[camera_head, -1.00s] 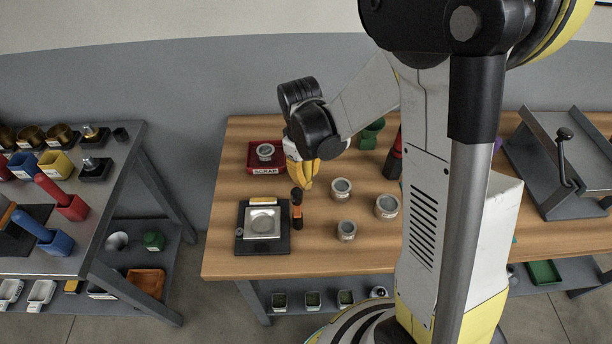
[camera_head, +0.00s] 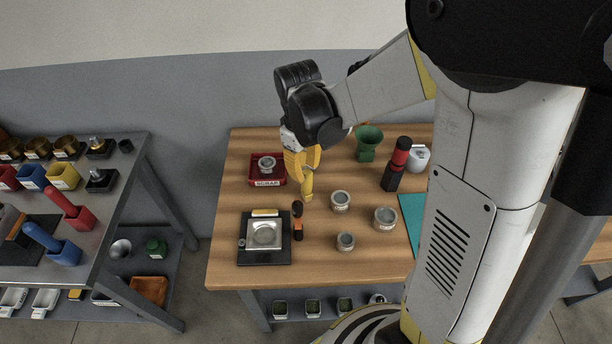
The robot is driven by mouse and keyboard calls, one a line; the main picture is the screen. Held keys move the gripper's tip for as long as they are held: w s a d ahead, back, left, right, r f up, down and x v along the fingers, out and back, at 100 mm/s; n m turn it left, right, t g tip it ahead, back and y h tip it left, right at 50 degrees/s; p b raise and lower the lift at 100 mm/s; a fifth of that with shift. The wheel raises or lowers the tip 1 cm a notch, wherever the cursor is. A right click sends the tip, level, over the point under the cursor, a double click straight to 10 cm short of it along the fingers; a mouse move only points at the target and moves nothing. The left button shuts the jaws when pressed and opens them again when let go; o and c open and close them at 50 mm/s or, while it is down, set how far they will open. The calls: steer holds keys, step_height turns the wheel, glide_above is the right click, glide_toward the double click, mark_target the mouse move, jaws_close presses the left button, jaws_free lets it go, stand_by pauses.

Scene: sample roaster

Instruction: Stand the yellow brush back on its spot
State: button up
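My gripper (camera_head: 303,165), with yellow fingers, points down over the wooden table, between the red scrap tray and the round tins. A slim yellow piece, which looks like the yellow brush (camera_head: 307,187), hangs nearly upright between the fingers, its narrow end downward. The fingers appear shut on it, and they hide its upper part. I cannot tell whether its lower end touches the table. An orange and black upright tool (camera_head: 298,224) stands just below it in the picture, beside the black scale (camera_head: 279,252). The brush's spot is not clearly marked in view.
The red scrap tray (camera_head: 252,180) holds a tin. Several tins (camera_head: 341,201) stand right of the gripper. A green cup (camera_head: 368,146), a red and black bottle (camera_head: 396,165) and a teal mat (camera_head: 411,212) lie farther right. The wooden front strip is clear.

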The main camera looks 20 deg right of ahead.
step_height(320, 180, up, 4)
steer(key=shift+a+f+p, duration=0.1)
steer(key=shift+p, duration=0.35)
steer(key=s+r+m+t, duration=0.6)
steer(key=s+r, duration=0.4)
steer(key=s, duration=0.2)
steer(key=shift+s+d+r+t+y, duration=0.3)
steer(key=shift+d+r+t, duration=0.1)
steer(key=shift+t, duration=0.1)
